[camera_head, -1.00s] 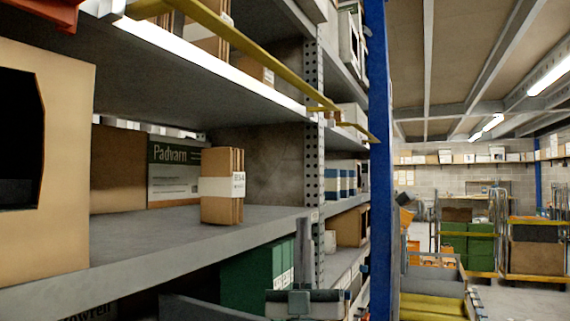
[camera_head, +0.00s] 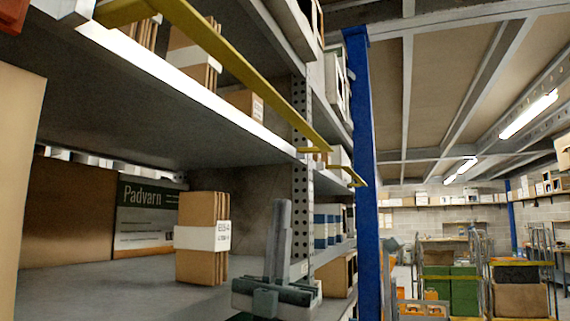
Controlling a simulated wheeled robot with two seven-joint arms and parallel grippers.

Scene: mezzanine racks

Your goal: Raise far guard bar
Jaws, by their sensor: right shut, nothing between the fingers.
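Two yellow guard bars run along the front of the upper shelf. The near guard bar (camera_head: 230,60) crosses the view from the upper left. The far guard bar (camera_head: 350,174) is the short yellow piece beyond its end, close to the blue upright. My right gripper (camera_head: 282,208) is shut and empty, its grey fingers pointing up. It is in front of the middle shelf, below and left of the far bar in the picture and apart from it. My left gripper is not in view.
A blue upright (camera_head: 363,170) stands right of the far bar. A perforated grey post (camera_head: 302,210) is behind my gripper. A banded carton stack (camera_head: 203,238) and a Padvarn box (camera_head: 146,215) are on the middle shelf. The aisle at right has loaded trolleys (camera_head: 450,283).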

